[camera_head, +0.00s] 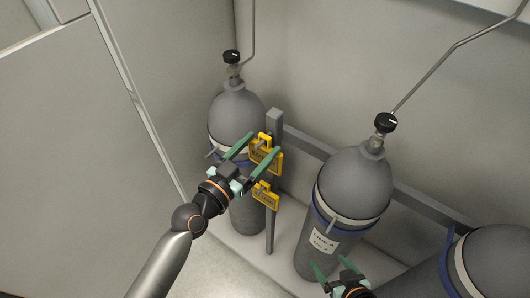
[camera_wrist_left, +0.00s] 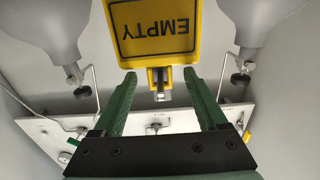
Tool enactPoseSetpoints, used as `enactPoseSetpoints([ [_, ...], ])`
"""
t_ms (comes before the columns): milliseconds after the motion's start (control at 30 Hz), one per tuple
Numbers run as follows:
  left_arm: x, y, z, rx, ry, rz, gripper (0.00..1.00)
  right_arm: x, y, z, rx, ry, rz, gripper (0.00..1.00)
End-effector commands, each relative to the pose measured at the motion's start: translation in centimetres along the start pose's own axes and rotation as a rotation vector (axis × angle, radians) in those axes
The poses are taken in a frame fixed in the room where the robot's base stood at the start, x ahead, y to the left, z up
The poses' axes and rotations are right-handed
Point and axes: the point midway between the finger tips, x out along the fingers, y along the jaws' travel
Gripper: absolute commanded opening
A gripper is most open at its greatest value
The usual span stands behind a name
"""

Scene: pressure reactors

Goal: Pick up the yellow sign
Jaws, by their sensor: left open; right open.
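Two yellow signs hang one above the other on a grey post: the upper sign (camera_head: 267,158) and the lower sign (camera_head: 265,196). Their lettering is too small to read in the head view. My left gripper (camera_head: 264,146) is open, its green fingers reaching to the upper sign and partly covering it. In the left wrist view a yellow sign (camera_wrist_left: 153,30) reads EMPTY upside down, and its narrow yellow clip part (camera_wrist_left: 160,78) lies between the open fingertips (camera_wrist_left: 159,73). I cannot tell whether the fingers touch it. My right gripper (camera_head: 331,264) is open and empty at the bottom.
The grey post (camera_head: 270,230) joins a rail (camera_head: 305,143) behind the gas cylinders. One cylinder (camera_head: 237,108) stands behind the signs, a second (camera_head: 350,190) is to the right, and a third (camera_head: 495,265) at the right edge. A grey panel (camera_head: 70,150) stands on the left.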

Motion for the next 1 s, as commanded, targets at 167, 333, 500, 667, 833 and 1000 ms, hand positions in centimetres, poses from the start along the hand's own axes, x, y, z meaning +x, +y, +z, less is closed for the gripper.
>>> enactPoseSetpoints([
  [167, 0.17, 0.04, 0.05, -0.001, -0.001, 0.001, 0.75, 0.00, 0.00, 0.01, 0.000, 0.000, 0.000, 0.84],
  [333, 0.14, 0.03, 0.05, -0.001, -0.001, 0.000, 0.64, -0.01, 0.00, 0.02, 0.000, 0.000, 0.000, 0.84],
  [500, 0.13, 0.02, 0.05, -0.001, -0.001, 0.000, 0.45, -0.01, 0.01, 0.01, 0.000, 0.000, 0.000, 0.84],
  [667, 0.12, 0.02, 0.05, -0.001, -0.001, 0.000, 0.27, -0.01, 0.00, 0.01, 0.000, 0.000, 0.000, 0.84],
  [833, 0.12, 0.01, 0.05, -0.001, -0.001, 0.000, 0.07, -0.01, 0.01, 0.01, 0.000, 0.000, 0.000, 0.84],
  [1000, 0.12, 0.01, 0.05, -0.001, -0.001, 0.000, 0.00, -0.01, 0.00, 0.01, 0.000, 0.000, 0.000, 0.84],
])
